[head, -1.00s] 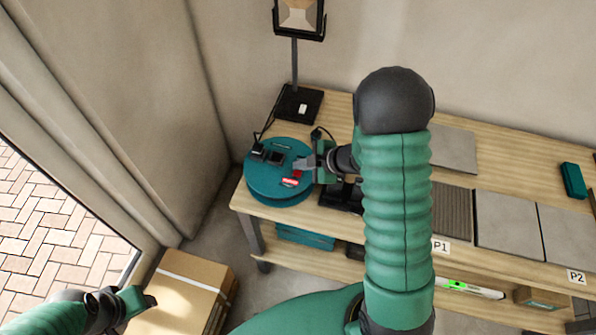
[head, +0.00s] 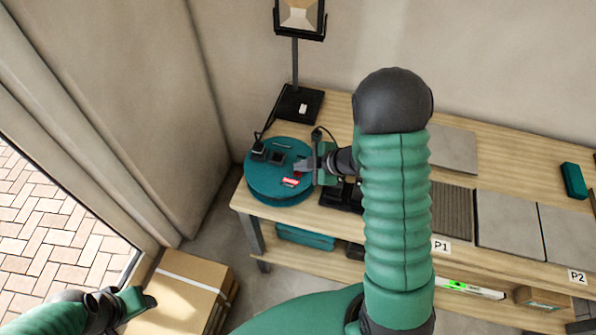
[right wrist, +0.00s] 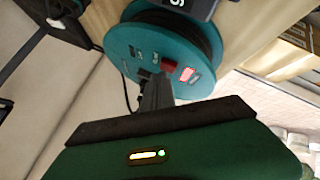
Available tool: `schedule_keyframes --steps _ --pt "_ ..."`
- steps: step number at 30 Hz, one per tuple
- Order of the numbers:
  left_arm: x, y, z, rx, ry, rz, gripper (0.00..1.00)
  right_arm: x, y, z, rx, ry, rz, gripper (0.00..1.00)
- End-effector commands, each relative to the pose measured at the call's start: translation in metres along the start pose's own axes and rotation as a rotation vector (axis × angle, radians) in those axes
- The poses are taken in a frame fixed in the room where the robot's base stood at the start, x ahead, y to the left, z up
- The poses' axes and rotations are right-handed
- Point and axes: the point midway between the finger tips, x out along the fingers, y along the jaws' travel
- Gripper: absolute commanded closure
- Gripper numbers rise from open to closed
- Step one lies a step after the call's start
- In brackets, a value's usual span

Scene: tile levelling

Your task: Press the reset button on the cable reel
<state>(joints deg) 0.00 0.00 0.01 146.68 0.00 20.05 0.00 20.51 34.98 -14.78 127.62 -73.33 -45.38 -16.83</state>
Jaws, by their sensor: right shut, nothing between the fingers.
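The teal cable reel (head: 265,188) lies flat at the left end of the workbench. Its top carries dark sockets, a red-and-white label (head: 290,182) and a small red button (head: 297,172), partly covered by my fingers. My right gripper (head: 303,166) is shut and empty, its tips just over the reel's top at the button. In the right wrist view the fingers (right wrist: 155,82) point at the reel (right wrist: 125,45), beside the red button (right wrist: 169,67); I cannot tell whether they touch it. My left gripper (head: 148,300) hangs low at the left, away from the bench, its opening unclear.
A work lamp on a black base (head: 300,104) stands behind the reel, with a plug and cable near the sockets. Grey tiles (head: 507,220) lie to the right on the bench (head: 290,213). A cardboard box (head: 190,282) sits on the floor.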

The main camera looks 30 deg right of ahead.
Motion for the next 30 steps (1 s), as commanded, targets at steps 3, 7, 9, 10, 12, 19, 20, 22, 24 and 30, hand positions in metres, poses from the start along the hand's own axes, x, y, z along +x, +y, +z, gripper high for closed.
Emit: schedule_keyframes --steps 3,7,9,10,12,19,20,22,24,30 --pt "0.0013 0.0 0.0003 0.0 0.0 0.0 0.52 0.0014 -0.001 0.001 0.0 0.0 0.0 1.0" --pt "0.0023 0.0 0.0006 0.0 0.0 0.0 0.52 0.0025 -0.0018 0.0018 0.001 0.0 0.0 1.0" --pt "0.0029 0.0 0.0007 0.0 0.0 0.0 0.52 0.0031 -0.0022 0.0022 0.001 0.0 0.0 1.0" --pt "0.0031 0.0 0.0007 0.0 0.0 0.0 0.52 0.0034 -0.0024 0.0024 0.001 0.0 0.0 1.0" --pt "0.0037 0.0 0.0009 0.0 0.0 0.0 0.52 0.004 -0.0029 0.0029 0.001 0.0 0.0 1.0" --pt "0.0054 0.0 0.0013 0.0 0.0 0.0 0.52 0.006 -0.0045 0.0044 0.001 -0.001 -0.001 1.0" --pt "0.0057 0.0 0.0014 0.0 0.0 0.0 0.52 0.0063 -0.0047 0.0046 0.001 -0.001 -0.001 1.0" --pt "0.0062 0.0 0.0015 0.0 0.0 0.0 0.52 0.0069 -0.0052 0.0051 0.001 -0.001 -0.001 1.0" --pt "0.0068 0.0 0.0016 0.0 0.0 0.0 0.52 0.0075 -0.0056 0.0056 0.001 -0.001 -0.001 1.0" --pt "0.0062 0.0 0.0015 0.0 0.0 0.0 0.52 0.0071 -0.0053 0.0053 0.001 -0.001 -0.001 1.0"
